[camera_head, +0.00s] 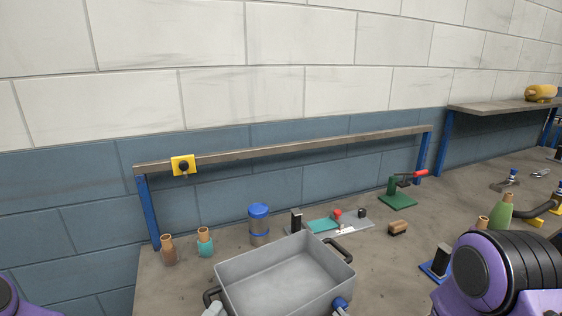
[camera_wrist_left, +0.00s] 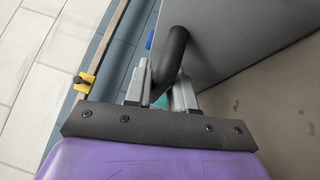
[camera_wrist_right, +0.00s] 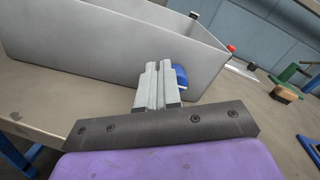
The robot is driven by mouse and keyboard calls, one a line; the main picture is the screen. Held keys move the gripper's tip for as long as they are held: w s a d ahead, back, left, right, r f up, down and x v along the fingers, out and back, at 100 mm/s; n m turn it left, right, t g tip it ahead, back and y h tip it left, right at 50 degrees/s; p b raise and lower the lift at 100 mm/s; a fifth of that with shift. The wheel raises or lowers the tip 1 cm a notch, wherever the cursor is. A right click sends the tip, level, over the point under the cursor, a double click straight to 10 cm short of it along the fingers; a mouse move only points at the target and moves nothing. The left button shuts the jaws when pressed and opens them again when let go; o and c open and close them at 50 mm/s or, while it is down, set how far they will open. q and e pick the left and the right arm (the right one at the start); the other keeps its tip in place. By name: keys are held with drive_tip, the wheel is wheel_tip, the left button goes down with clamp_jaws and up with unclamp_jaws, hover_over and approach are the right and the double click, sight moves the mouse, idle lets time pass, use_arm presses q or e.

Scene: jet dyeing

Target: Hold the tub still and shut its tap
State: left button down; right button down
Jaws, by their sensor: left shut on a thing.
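The grey tub (camera_head: 262,270) stands on the bench at the bottom centre of the head view, open and empty. It has a black handle at each end. My left gripper (camera_head: 213,309) is shut on the handle nearer the left, and the dark bar of that handle (camera_wrist_left: 172,55) shows between its fingers in the left wrist view. The tap's blue lever (camera_head: 340,303) is low on the tub's near right side. In the right wrist view my right gripper (camera_wrist_right: 158,80) has its fingers together in front of the tub wall, beside the blue lever (camera_wrist_right: 181,77). The tap's body is mostly hidden.
Behind the tub stand two small corked bottles (camera_head: 204,242), a blue-lidded jar (camera_head: 259,225) and a board with a teal piece (camera_head: 322,225). A green press (camera_head: 397,193) and a brush (camera_head: 398,228) are to the right. A yellow switch (camera_head: 183,166) is on the back rail.

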use_arm(q)
drive_tip(key=shift+s, duration=0.1)
use_arm(e)
drive_tip(key=shift+w+d+f, duration=0.1)
drive_tip(key=shift+d, duration=0.15)
idle(0.4)
use_arm(q)
drive_tip(key=shift+a, duration=0.1)
use_arm(e)
drive_tip(key=shift+w+d+r, duration=0.2)
drive_tip(key=shift+d+r, duration=0.15)
drive_tip(key=shift+d, duration=0.1)
drive_tip(key=shift+w+d, duration=0.1)
drive_tip(key=shift+d, duration=0.35)
drive_tip(key=shift+r, duration=0.1)
drive_tip(key=shift+w+r, duration=0.15)
drive_tip(key=shift+r, duration=0.1)
drive_tip(key=v, duration=0.5)
drive_tip(key=shift+s+d+r, duration=0.1)
drive_tip(key=shift+s+r, duration=0.1)
drive_tip(key=shift+s, duration=0.15)
